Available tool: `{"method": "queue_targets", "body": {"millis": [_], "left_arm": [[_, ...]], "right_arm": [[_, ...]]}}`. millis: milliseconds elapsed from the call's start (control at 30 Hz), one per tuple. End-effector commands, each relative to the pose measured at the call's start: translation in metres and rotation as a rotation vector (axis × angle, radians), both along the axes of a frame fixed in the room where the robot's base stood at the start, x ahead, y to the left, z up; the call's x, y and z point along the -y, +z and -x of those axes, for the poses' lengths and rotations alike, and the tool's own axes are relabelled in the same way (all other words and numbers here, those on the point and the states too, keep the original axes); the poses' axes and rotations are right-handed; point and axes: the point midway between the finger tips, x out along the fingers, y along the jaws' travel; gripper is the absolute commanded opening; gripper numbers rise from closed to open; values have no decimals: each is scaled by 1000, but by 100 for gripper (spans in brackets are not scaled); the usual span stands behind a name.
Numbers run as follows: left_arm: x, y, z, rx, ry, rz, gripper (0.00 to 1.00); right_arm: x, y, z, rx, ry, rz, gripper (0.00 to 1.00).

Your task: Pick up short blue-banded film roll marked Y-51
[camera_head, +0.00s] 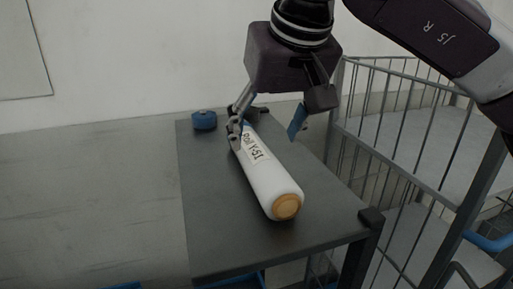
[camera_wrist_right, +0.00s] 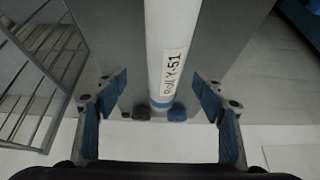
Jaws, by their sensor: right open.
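The white film roll marked Y-51 (camera_head: 268,183) lies on its side on a dark grey table (camera_head: 215,235), its tan end cap facing the near edge. Its label sits near the far end. My right gripper (camera_head: 267,125) is open above the roll's far end, with one finger on each side. In the wrist view both blue-padded fingers (camera_wrist_right: 162,90) stand apart from the roll. My left gripper is not in view.
A round blue piece (camera_head: 204,120) sits at the table's far left corner, and a black cap (camera_head: 371,217) at the near right corner. A pale wall (camera_head: 130,60) rises behind. The tabletop left of the roll is clear.

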Motion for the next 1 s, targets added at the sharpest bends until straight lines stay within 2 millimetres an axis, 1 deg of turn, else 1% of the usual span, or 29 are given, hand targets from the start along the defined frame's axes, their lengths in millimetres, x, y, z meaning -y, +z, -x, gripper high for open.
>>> {"method": "queue_targets", "body": {"millis": [167,367,500,600,800,1000], "left_arm": [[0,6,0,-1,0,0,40],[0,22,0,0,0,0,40],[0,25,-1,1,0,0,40],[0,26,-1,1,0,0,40],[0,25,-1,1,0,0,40],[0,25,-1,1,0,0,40]], "right_arm": [[-4,-17,-9,-3,0,2,64],[-13,-40,-22,-5,1,4,64],[-16,-56,-30,-3,-1,1,64],[-17,-61,-32,-2,0,1,64],[-17,-62,-33,-1,0,0,64],[-17,-61,-33,-1,-1,0,42]]}}
